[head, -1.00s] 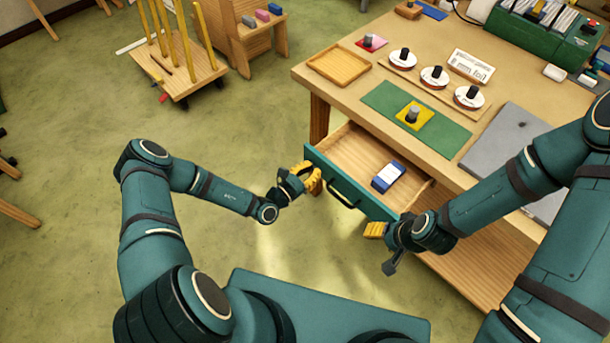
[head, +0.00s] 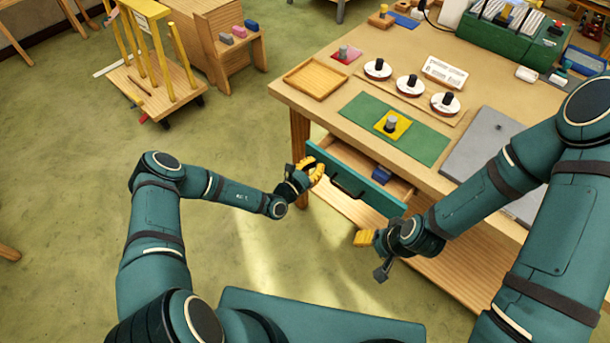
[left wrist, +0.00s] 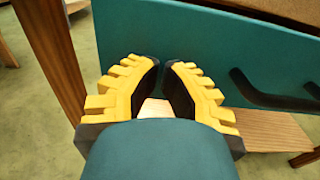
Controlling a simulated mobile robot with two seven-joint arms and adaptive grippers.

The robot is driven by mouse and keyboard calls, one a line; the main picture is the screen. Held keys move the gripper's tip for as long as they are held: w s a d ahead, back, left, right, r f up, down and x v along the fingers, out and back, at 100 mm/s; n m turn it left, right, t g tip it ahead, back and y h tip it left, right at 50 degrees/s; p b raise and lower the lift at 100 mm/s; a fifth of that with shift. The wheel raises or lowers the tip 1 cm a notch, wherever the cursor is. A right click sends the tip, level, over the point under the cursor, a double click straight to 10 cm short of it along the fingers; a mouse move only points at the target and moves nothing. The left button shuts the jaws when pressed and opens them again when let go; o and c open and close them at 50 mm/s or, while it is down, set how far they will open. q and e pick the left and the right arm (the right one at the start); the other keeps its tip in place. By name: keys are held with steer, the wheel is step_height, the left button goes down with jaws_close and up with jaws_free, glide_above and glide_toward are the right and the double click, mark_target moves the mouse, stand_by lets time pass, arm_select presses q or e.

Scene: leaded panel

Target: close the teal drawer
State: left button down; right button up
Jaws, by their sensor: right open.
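The teal drawer (head: 378,197) under the wooden table is partly open, with a dark handle on its front. A blue block (head: 382,175) lies inside it. My left gripper (head: 317,170) is at the left end of the drawer front. In the left wrist view, its yellow-and-black fingers (left wrist: 162,66) nearly meet at their tips close to the teal front (left wrist: 190,40), with nothing between them; contact is unclear. The handle (left wrist: 270,95) is to their right. My right gripper (head: 364,238) is open and empty, in front of the drawer's right end.
The table (head: 300,100) holds a wooden tray (head: 315,74), a green mat (head: 430,140), several knobbed discs and a grey plate (head: 485,140). A wooden shelf lies below the drawer. A wooden cart (head: 150,85) stands at the back left.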

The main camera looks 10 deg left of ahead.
mark_target(336, 150)
arm_select(q)
steer(key=b+x, duration=0.2)
steer(key=x, duration=0.8)
steer(key=shift+s+f, duration=0.1)
steer(key=shift+w+d, duration=0.2)
steer(key=shift+w, duration=0.2)
steer(key=shift+b, duration=0.3)
arm_select(e)
step_height(336, 150, down, 3)
steer(key=shift+s+a+r, duration=0.1)
steer(key=shift+s, duration=0.05)
arm_select(q)
steer(key=shift+w+r, duration=0.1)
steer(key=shift+r, duration=0.15)
